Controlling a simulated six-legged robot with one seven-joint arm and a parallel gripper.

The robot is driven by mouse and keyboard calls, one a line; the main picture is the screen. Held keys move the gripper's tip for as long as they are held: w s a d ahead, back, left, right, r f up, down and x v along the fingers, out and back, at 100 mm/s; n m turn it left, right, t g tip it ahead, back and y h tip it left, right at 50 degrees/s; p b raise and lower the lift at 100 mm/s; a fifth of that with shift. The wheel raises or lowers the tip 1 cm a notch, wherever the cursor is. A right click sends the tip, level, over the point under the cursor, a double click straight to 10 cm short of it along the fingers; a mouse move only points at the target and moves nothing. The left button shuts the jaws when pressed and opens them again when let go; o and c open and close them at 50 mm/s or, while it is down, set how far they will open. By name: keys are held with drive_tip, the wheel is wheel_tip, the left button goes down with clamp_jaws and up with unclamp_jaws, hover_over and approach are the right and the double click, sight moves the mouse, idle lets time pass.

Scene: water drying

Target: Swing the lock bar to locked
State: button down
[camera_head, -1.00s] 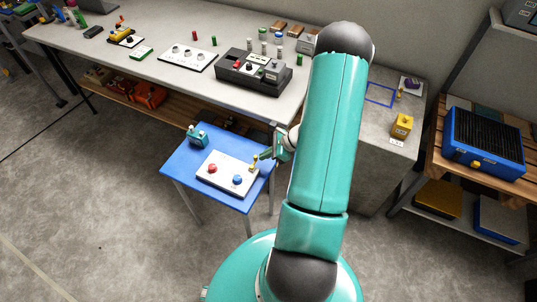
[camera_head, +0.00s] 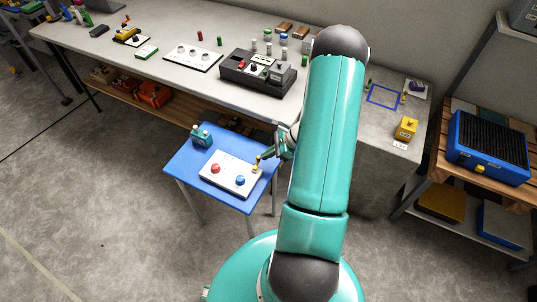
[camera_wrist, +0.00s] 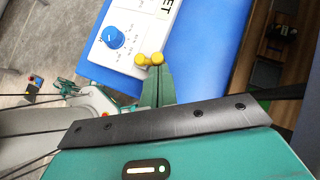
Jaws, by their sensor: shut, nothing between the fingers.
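A white panel (camera_head: 222,180) lies on a small blue table, with a red knob (camera_head: 216,168), a blue knob (camera_head: 240,180) and a small yellow part (camera_head: 257,164) at its right edge. This yellow part appears to be the lock bar. In the wrist view the yellow part (camera_wrist: 149,60) has two rounded ends, and the blue knob (camera_wrist: 113,38) is left of it. My gripper (camera_head: 265,156) is shut and empty, its fingertips (camera_wrist: 157,72) right at the yellow part. I cannot tell whether they touch it.
A teal object (camera_head: 201,136) stands on the blue table's (camera_head: 178,163) back left corner. Behind is a long grey workbench (camera_head: 120,60) with panels and small parts. A grey block stand (camera_head: 372,147) with a yellow item (camera_head: 405,128) stands to the right.

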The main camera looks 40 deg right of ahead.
drive_tip(key=w+n+g, duration=0.1)
drive_tip(key=w+n+g+y, duration=0.1)
drive_tip(key=n, duration=0.1)
drive_tip(key=n+g, duration=0.1)
drive_tip(key=w+n+g+y, duration=0.1)
drive_tip(key=n, duration=0.1)
drive_tip(key=shift+w+a, duration=0.1)
drive_tip(key=shift+a, duration=0.05)
drive_tip(key=w+n+g, duration=0.1)
drive_tip(key=n, duration=0.1)
drive_tip(key=a+n+g, duration=0.1)
drive_tip(key=g, duration=0.1)
drive_tip(key=shift+w+n, duration=0.35)
drive_tip(key=shift+n, duration=0.05)
drive_tip(key=n+g, duration=0.1)
drive_tip(key=n, duration=0.1)
drive_tip(key=w+a+n+g+h, duration=0.1)
drive_tip(key=n+g, duration=0.1)
drive_tip(key=shift+a, duration=0.15)
drive_tip(key=shift+s+a, duration=0.3)
drive_tip(key=shift+s, duration=0.45)
drive_tip(key=shift+d, duration=0.1)
